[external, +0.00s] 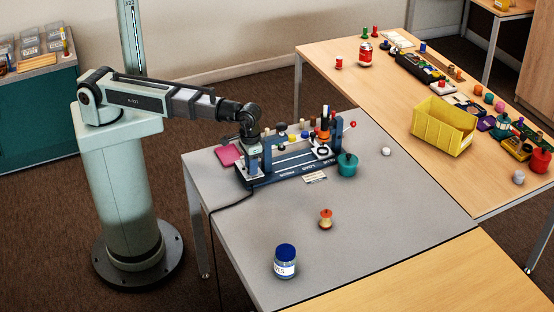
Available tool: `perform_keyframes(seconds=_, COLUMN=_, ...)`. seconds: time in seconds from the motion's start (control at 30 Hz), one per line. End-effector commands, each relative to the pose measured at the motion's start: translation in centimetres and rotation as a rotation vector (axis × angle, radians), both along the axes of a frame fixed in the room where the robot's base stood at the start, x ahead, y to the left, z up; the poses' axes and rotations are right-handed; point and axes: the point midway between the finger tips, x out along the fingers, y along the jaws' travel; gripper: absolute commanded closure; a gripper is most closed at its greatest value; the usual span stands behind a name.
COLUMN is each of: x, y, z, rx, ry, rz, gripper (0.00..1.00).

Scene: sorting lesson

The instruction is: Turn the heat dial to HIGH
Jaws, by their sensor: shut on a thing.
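A blue apparatus (290,176) with upright posts and rails stands on the grey table. My gripper (253,168) points down at its left end. It is shut on a small part there, mostly hidden by the fingers; I cannot tell whether this is the heat dial. A round white-and-black piece (322,151) sits at the right end of the apparatus, apart from my gripper. Lettering runs along the front edge, too small to read, so I cannot make out a HIGH mark or the dial's setting.
A teal pot (347,165) stands right of the apparatus, with a small card (314,177) in front. A pink pad (229,155) lies at left. An orange-topped spool (325,219) and blue-lidded jar (285,261) stand nearer. A yellow bin (443,127) is on the wooden table.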

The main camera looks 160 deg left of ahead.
Motion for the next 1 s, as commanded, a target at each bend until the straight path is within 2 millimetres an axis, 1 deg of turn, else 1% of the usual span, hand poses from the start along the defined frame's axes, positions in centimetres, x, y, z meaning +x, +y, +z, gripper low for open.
perform_keyframes(seconds=0.1, x=0.0, y=0.0, z=0.0, rx=0.0, ry=0.0, rz=0.001, gripper=0.99)
perform_keyframes(seconds=0.13, x=0.0, y=0.0, z=0.0, rx=0.0, ry=0.0, rz=0.001, gripper=0.68)
perform_keyframes(seconds=0.23, x=0.0, y=0.0, z=0.0, rx=0.0, ry=0.0, rz=0.002, gripper=0.59)
perform_keyframes(seconds=0.5, x=0.0, y=0.0, z=0.1, rx=0.0, ry=0.0, rz=0.002, gripper=0.59)
perform_keyframes(seconds=0.63, x=0.0, y=0.0, z=0.7, rx=0.001, ry=-0.001, rz=0.002, gripper=0.59)
perform_keyframes(seconds=0.77, x=0.0, y=0.0, z=2.1, rx=0.001, ry=-0.001, rz=0.002, gripper=0.59)
perform_keyframes(seconds=1.0, x=0.1, y=0.0, z=5.7, rx=0.001, ry=-0.001, rz=0.002, gripper=0.59)
